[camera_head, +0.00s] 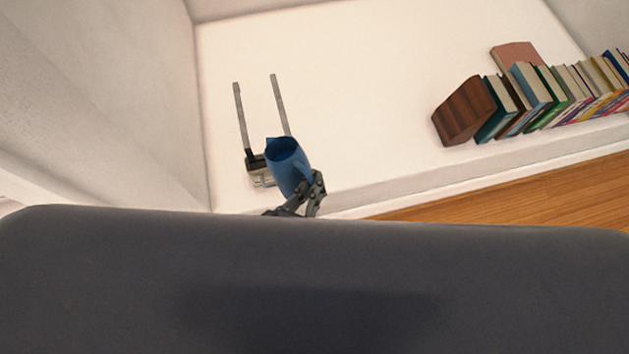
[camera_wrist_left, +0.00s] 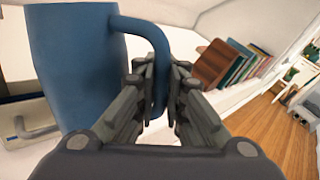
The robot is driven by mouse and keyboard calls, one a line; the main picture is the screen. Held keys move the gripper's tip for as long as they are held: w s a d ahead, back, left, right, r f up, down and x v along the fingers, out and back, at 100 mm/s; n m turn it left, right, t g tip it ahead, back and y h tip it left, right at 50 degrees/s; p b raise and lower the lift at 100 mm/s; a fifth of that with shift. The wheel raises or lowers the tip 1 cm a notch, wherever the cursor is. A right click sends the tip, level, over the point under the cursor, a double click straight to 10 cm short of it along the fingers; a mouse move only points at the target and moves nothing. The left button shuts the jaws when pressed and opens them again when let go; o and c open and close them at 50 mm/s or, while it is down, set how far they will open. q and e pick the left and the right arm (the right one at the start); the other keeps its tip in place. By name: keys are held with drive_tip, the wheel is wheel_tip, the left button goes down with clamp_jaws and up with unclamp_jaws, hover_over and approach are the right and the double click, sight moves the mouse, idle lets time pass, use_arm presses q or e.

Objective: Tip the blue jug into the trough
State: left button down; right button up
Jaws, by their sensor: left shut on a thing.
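The blue jug (camera_head: 290,170) is held above the left part of the white ledge, its open mouth facing up toward the head camera. I cannot tell whether it is tilted, and its contents do not show. My left gripper (camera_head: 314,192) is shut on the jug's handle; in the left wrist view the fingers (camera_wrist_left: 161,95) close around the handle, with the jug body (camera_wrist_left: 80,65) at left. A pale box-like thing (camera_head: 262,180) with two long grey bars (camera_head: 241,118) is partly hidden behind the jug; I cannot tell whether it is the trough. My right gripper is not in view.
A row of books (camera_head: 545,95) with a brown bookend-like block (camera_head: 465,110) stands on the ledge at right. The white ledge (camera_head: 370,90) between jug and books is clear. A wall (camera_head: 110,90) rises at left. Wooden floor (camera_head: 500,190) lies below the ledge's front edge.

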use_arm(q)
drive_tip(key=shift+r+p, duration=0.35)
drive_tip(key=shift+p, duration=0.25)
drive_tip(key=shift+d+r+n+p, duration=0.1)
drive_tip(key=shift+r+n+p, duration=0.05)
drive_tip(key=shift+n+p, duration=0.2)
idle(0.5)
drive_tip(key=shift+w+r+n+g+p, duration=0.1)
drive_tip(key=shift+r+n+g+p, duration=0.3)
drive_tip(key=shift+p, duration=0.7)
idle(0.5)
drive_tip(key=shift+r+n+p, duration=0.45)
drive_tip(key=shift+p, duration=0.65)
idle(0.6)
drive_tip(key=shift+w+a+r+n+g+p, duration=0.25)
drive_tip(key=shift+r+n+g+p, duration=0.2)
drive_tip(key=shift+p, duration=0.55)
idle(0.6)
drive_tip(key=shift+w+a+r+n+g+h+p, duration=0.2)
drive_tip(key=shift+r+n+p, duration=0.15)
drive_tip(key=shift+p, duration=0.2)
drive_tip(key=shift+w+a+r+n+g+h+p, duration=0.1)
drive_tip(key=shift+r+n+h+p, duration=0.15)
drive_tip(key=shift+p, duration=0.3)
idle(0.5)
